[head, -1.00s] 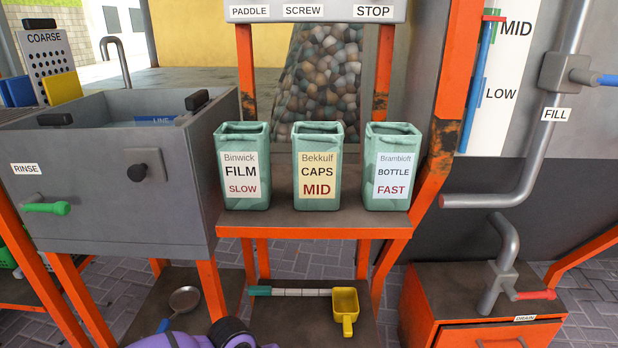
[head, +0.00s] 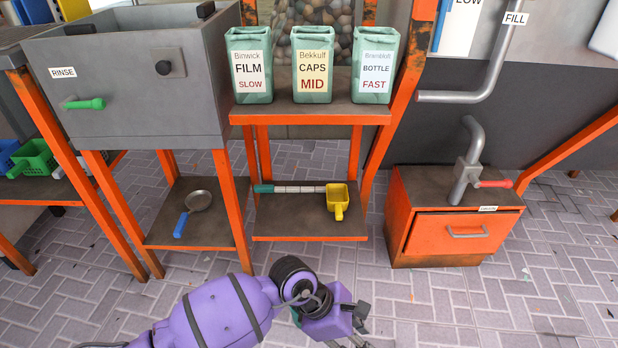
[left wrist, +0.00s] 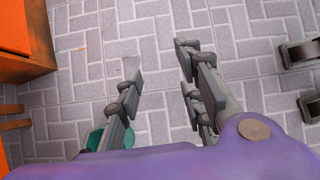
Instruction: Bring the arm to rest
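My purple left arm (head: 225,312) reaches in from the bottom left of the head view, bent over the paved floor. Its left gripper (head: 360,327) is at the bottom edge, low and in front of the shelf, and is partly cut off there. The gripper holds nothing and touches nothing that I can see. My right gripper is not clearly in either view.
An orange drawer cabinet (head: 452,232) stands right of the lower shelf (head: 290,225), which bears a yellow scoop (head: 338,199). Three green bins (head: 312,45) stand above.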

